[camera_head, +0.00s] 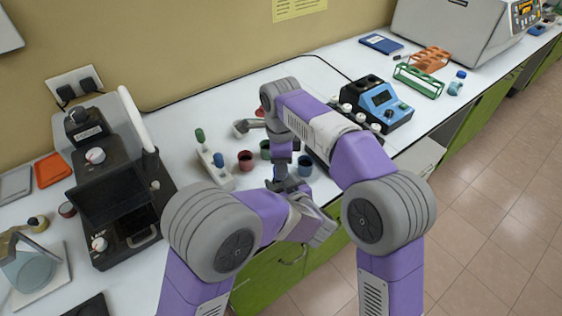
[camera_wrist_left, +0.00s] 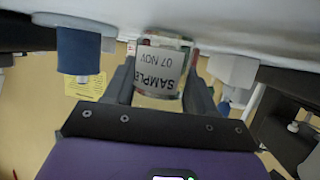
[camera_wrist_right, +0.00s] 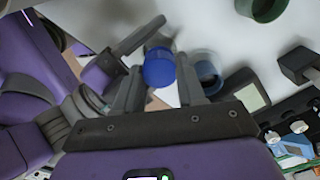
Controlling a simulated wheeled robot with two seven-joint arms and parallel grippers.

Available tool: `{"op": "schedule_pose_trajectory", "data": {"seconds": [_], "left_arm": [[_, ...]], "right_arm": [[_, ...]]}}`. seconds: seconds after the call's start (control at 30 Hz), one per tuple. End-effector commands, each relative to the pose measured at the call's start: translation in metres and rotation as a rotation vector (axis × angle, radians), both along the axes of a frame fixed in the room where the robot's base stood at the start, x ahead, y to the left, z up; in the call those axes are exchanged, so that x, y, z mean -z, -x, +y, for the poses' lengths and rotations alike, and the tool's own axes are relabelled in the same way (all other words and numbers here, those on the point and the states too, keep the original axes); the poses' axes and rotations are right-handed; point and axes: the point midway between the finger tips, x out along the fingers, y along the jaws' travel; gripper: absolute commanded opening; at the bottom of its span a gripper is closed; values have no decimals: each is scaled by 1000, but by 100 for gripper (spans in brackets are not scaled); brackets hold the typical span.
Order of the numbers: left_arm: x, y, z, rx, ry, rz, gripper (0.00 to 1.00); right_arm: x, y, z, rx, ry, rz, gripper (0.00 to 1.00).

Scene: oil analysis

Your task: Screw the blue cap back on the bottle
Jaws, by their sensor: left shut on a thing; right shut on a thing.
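In the left wrist view, which is upside down, a clear sample bottle (camera_wrist_left: 160,75) with a white label sits between the fingers of my left gripper (camera_wrist_left: 163,85), which is shut on it. Something pale shows just below the cap, and I cannot tell if the cap touches the bottle. In the head view my right gripper (camera_head: 284,185) points down at the table's front edge; the arms hide the bottle and cap.
A blue pot (camera_head: 305,166), a red pot (camera_head: 245,160) and a green pot (camera_head: 265,149) stand close by. A white stand (camera_head: 214,164) with green and blue handles is to the left. A black instrument (camera_head: 115,190) stands further left, a blue device (camera_head: 380,104) to the right.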

Motion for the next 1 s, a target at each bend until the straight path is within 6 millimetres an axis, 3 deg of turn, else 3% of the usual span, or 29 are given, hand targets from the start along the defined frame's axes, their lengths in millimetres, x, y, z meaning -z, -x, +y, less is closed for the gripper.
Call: {"op": "schedule_pose_trajectory", "data": {"seconds": [0.33, 0.73, 1.0], "left_arm": [[0, 0, 0, 0, 0, -1, 0], [0, 0, 0, 0, 0, -1, 0], [0, 0, 0, 0, 0, -1, 0]], "right_arm": [[3, 0, 1, 83, 1, -1, 11], [4, 2, 2, 895, 6, -2, 11], [4, 1, 1, 1131, 1, -1, 11]]}}
